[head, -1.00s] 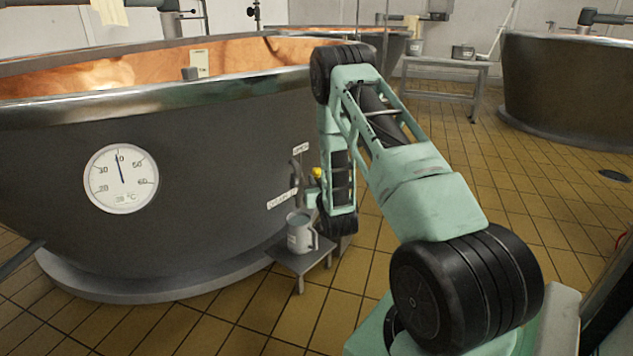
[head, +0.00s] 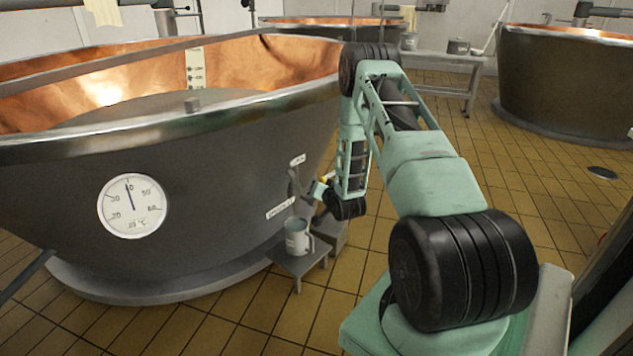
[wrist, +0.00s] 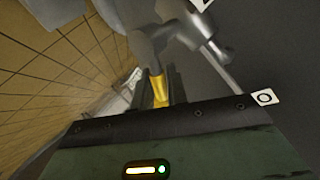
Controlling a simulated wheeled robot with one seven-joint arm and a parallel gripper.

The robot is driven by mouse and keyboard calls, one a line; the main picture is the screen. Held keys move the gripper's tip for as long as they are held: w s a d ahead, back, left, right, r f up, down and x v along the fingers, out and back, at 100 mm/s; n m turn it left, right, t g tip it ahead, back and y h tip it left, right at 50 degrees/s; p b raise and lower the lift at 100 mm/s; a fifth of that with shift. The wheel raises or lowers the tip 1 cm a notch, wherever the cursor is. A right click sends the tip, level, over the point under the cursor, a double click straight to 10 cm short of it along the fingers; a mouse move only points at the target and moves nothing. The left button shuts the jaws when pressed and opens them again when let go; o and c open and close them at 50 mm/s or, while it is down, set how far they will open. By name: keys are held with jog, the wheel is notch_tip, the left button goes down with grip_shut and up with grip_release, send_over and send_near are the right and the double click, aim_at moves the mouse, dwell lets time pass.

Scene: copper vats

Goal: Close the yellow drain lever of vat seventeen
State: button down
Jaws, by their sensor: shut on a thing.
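The vat (head: 230,185) is a large dark tub with a copper inside; I cannot read a number on it. Its drain valve (head: 294,184) is a grey fitting low on its right side, and it also shows in the wrist view (wrist: 190,35). The yellow drain lever (wrist: 160,90) points towards my gripper in the wrist view; only a small yellow bit (head: 323,181) shows in the head view. My gripper (head: 319,189) is at the valve, shut on the lever. Its fingertips are hard to make out, and my arm hides part of the area.
A grey jug (head: 298,238) stands on a low stand (head: 300,262) below the valve. A round dial (head: 132,206) is on the vat's front. Another vat (head: 570,85) and a bench (head: 440,68) stand farther back. The tiled floor on the right is mostly open.

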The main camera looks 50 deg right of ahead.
jog(key=shift+d+f+m+y+p, duration=0.2)
jog(key=shift+d+m+y+p, duration=0.3)
jog(key=shift+m+y+p, duration=0.55)
jog(key=shift+d+f+m+g+y+p, duration=0.2)
jog(key=shift+f+m+g+y+p, duration=0.05)
jog(key=shift+f+m+y+p, duration=0.7)
jog(key=shift+d+f+m+g+y+p, duration=0.15)
jog(key=shift+f+m+g+y+p, duration=0.1)
jog(key=shift+f+m+y+p, duration=0.6)
jog(key=shift+r+y, duration=0.2)
jog(key=shift+y, duration=0.15)
jog(key=c, duration=1.5)
grip_release()
jog(key=p+v, duration=0.5)
jog(key=v, duration=1.2)
jog(key=shift+s, duration=0.2)
